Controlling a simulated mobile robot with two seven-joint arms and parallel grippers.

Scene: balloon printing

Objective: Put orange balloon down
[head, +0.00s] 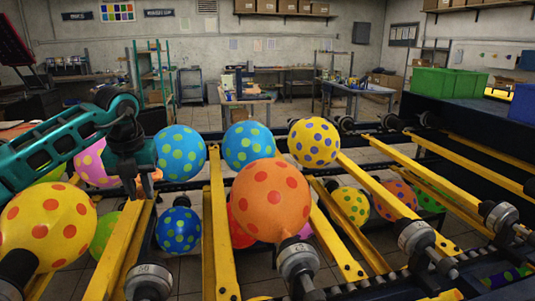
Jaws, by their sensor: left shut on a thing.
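My left gripper (131,184) points down at the left, above a yellow bar of the machine. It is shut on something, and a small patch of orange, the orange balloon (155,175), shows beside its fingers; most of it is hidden. A large inflated orange balloon with red dots (268,200) sits separately on a metal nozzle (297,257) in the middle, apart from my gripper. My right gripper is not in view.
Inflated dotted balloons stand close around my left gripper: a light blue one (181,151), a dark blue one (178,230) and a yellow one (47,227). Yellow bars (222,240) and nozzles (417,240) crowd the front. Green crates (448,83) stand at the right.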

